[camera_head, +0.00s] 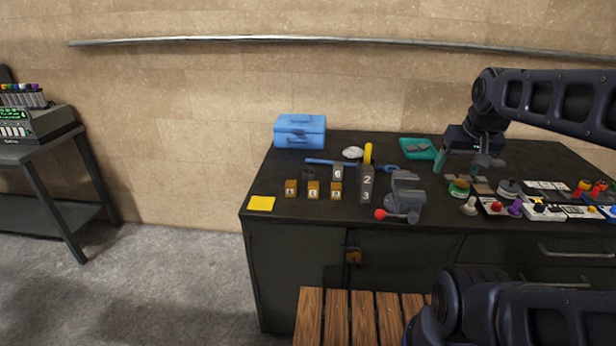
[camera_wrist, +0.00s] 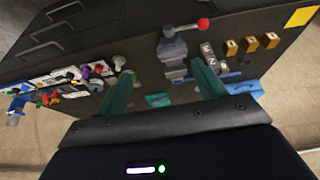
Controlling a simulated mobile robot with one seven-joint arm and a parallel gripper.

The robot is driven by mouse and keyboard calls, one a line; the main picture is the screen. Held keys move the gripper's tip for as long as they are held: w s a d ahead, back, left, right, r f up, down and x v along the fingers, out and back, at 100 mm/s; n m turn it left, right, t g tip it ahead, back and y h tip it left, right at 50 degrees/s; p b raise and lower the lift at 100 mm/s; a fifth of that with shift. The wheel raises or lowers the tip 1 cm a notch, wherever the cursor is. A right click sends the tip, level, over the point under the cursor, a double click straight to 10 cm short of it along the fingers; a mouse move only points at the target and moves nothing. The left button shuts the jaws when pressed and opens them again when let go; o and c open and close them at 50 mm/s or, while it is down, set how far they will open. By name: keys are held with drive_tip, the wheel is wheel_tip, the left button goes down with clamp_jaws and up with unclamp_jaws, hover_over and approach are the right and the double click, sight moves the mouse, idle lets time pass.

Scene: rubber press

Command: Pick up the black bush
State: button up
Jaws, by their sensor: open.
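My gripper (camera_head: 462,163) hangs above the right half of the dark workbench (camera_head: 300,228), with its two teal fingers apart and nothing between them. The fingers also show in the wrist view (camera_wrist: 160,70), spread over the bench top. I cannot make out the black bush for certain; a small dark round piece (camera_head: 509,188) sits right of the gripper, but it is too small to identify. A grey press or vise (camera_head: 405,192) with a red-knobbed lever stands left of the gripper. It shows in the wrist view (camera_wrist: 172,48) beyond the fingers.
A teal tray (camera_head: 417,148) and a blue box (camera_head: 300,131) stand at the back. Orange blocks (camera_head: 313,189), grey numbered blocks (camera_head: 366,183) and a yellow sheet (camera_head: 261,203) lie left. Several knobs and control panels (camera_head: 545,210) crowd the right. A wooden slatted surface (camera_head: 350,315) is in front.

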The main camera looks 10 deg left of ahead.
drive_tip(key=w+a+m+g, duration=0.1)
drive_tip(key=w+a+m, duration=0.1)
drive_tip(key=w+a, duration=0.5)
drive_tip(key=w+a+r+m+g, duration=0.1)
drive_tip(key=w+a+m, duration=0.2)
drive_tip(key=w, duration=0.8)
drive_tip(key=w+a+m+g, duration=0.1)
drive_tip(key=w+a+m, duration=0.1)
drive_tip(key=w+a, duration=0.5)
drive_tip(key=w+a+f+m, duration=0.3)
drive_tip(key=w+a+f, duration=0.4)
drive_tip(key=w+a, duration=0.4)
drive_tip(key=w+a+f+m, duration=0.1)
drive_tip(key=w+a+f, duration=0.1)
drive_tip(key=f, duration=0.3)
drive_tip(key=w+a+f+m+g, duration=0.1)
drive_tip(key=w+a+f, duration=0.1)
drive_tip(key=a+f, duration=0.3)
drive_tip(key=w+a+f+m, duration=0.1)
drive_tip(key=w+a+f, duration=0.1)
drive_tip(key=f, duration=0.4)
drive_tip(key=shift+w+a+f+g, duration=0.3)
drive_tip(key=shift+a+f, duration=0.05)
drive_tip(key=shift+a, duration=0.35)
drive_tip(key=shift+s+f, duration=0.15)
drive_tip(key=shift+f, duration=1.2)
drive_tip(key=shift+s+f, duration=0.1)
drive_tip(key=shift+f, duration=1.2)
drive_tip(key=c, duration=1)
